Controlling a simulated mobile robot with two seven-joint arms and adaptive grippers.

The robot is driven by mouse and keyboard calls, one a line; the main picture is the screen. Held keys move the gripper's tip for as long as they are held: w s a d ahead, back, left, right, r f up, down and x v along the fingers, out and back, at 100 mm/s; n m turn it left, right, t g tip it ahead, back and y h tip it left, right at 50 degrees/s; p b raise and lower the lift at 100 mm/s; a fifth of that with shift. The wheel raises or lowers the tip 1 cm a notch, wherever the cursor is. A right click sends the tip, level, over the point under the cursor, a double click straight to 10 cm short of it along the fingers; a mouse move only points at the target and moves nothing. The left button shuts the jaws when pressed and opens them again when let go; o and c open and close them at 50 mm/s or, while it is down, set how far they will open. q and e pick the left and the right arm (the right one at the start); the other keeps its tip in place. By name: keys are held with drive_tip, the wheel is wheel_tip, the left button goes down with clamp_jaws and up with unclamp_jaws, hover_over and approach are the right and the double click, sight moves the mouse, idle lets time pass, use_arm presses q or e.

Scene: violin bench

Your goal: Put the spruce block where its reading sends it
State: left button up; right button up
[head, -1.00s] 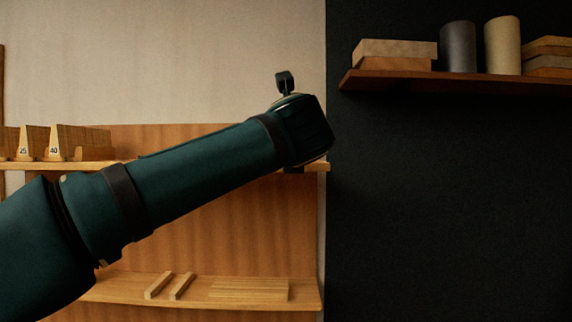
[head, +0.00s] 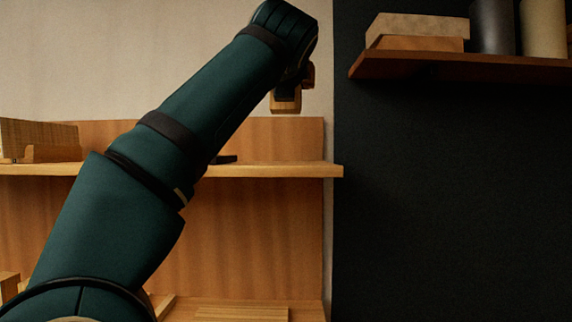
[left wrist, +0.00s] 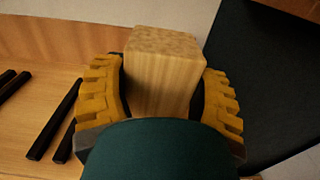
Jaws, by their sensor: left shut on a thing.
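The spruce block (left wrist: 163,85), a pale squared piece of wood with visible grain, is held between the ridged yellow pads of my left gripper (left wrist: 166,70) in the left wrist view. The gripper is shut on it. In the head view my left gripper (head: 293,88) hangs at the end of the raised arm, pointing down, above the upper shelf's right end. A small wooden-coloured part shows below it, mostly hidden by the wrist. I see no reading on the block. My right gripper is not in view.
The upper wooden shelf (head: 270,170) carries a wooden holder (head: 42,140) at left; my arm covers its middle. Several dark bars (left wrist: 58,118) lie left of the gripper in the wrist view. A dark-walled shelf (head: 440,66) at right holds blocks (head: 417,32) and cylinders (head: 492,27).

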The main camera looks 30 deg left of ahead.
sight(286, 110)
use_arm(q)
drive_tip(key=shift+w+a, duration=0.1)
drive_tip(key=shift+w, duration=0.15)
drive_tip(key=shift+f, duration=0.2)
drive_tip(key=shift+s+f, duration=0.15)
drive_tip(key=shift+f, duration=0.15)
drive_tip(key=shift+s+f, duration=0.1)
drive_tip(key=shift+f, duration=4.3)
drive_tip(key=shift+f, duration=0.1)
drive_tip(key=o, duration=1.3)
